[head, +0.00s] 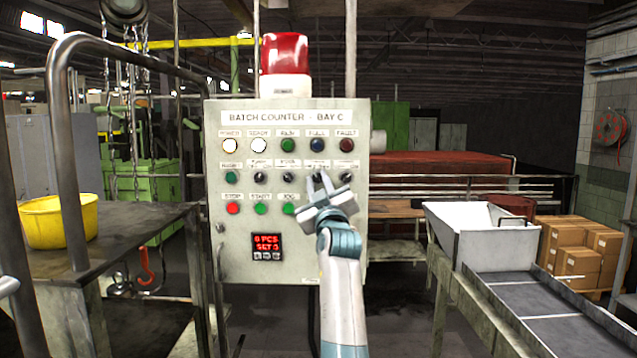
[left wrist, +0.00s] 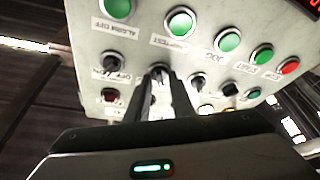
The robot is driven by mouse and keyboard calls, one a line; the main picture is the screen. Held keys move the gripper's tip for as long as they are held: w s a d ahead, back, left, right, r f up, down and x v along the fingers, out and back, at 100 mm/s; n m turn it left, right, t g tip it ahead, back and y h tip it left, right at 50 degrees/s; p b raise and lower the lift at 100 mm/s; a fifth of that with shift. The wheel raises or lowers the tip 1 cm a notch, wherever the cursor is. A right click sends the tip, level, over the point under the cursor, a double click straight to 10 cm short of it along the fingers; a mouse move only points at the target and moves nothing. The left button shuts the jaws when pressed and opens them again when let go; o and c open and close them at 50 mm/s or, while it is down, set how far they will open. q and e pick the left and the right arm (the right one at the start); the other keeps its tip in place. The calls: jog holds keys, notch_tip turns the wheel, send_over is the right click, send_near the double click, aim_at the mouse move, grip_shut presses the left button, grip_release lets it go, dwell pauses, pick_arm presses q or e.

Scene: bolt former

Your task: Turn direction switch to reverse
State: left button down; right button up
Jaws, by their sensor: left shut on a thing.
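The grey control panel (head: 215,260) is headed "BATCH COUNTER - BAY C". Its second row holds a green button and several small black rotary switches. My left gripper (head: 318,184) is at the third rotary switch from the left (head: 317,177). In the left wrist view the two dark fingers are shut on this switch's knob (left wrist: 160,70), one on each side. Its label is too small or hidden to read, so I cannot confirm it is the direction switch. The knob's pointing direction is mostly hidden by the fingers. My right gripper is in neither view.
Neighbouring rotary switches (left wrist: 110,62) (left wrist: 230,89) sit close on both sides. A row of push buttons (head: 232,208) lies just below, with a red display (head: 267,245) under it. A yellow tub (head: 58,222) stands left; a white hopper (head: 480,238) stands right.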

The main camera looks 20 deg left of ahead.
pick_arm(q)
jog(key=m+h+p, duration=0.1)
jog(key=m, duration=0.1)
jog(key=shift+a+m+t, duration=0.15)
jog(key=shift+m+t, duration=0.15)
jog(key=shift+t, duration=0.1)
jog(key=shift+r+m+t+h+p, duration=0.1)
jog(key=shift+m+t+h+p, duration=0.35)
jog(key=shift+m, duration=0.75)
jog(key=m+h+p, duration=0.2)
jog(key=m, duration=0.2)
jog(key=m+t+h+p, duration=0.1)
jog(key=m+h+p, duration=0.1)
jog(key=m, duration=0.2)
jog(key=shift+s+a+r+h, duration=0.1)
jog(key=shift+a+h, duration=0.1)
jog(key=shift+h, duration=0.05)
jog(key=shift+m+g+h+p, duration=0.25)
jog(key=shift+m+h+p, duration=0.8)
jog(key=shift+m, duration=0.75)
jog(key=c, duration=1.5)
grip_release()
jog(key=shift+f, duration=0.2)
jog(key=shift+c, duration=0.2)
jog(key=shift+s, duration=0.1)
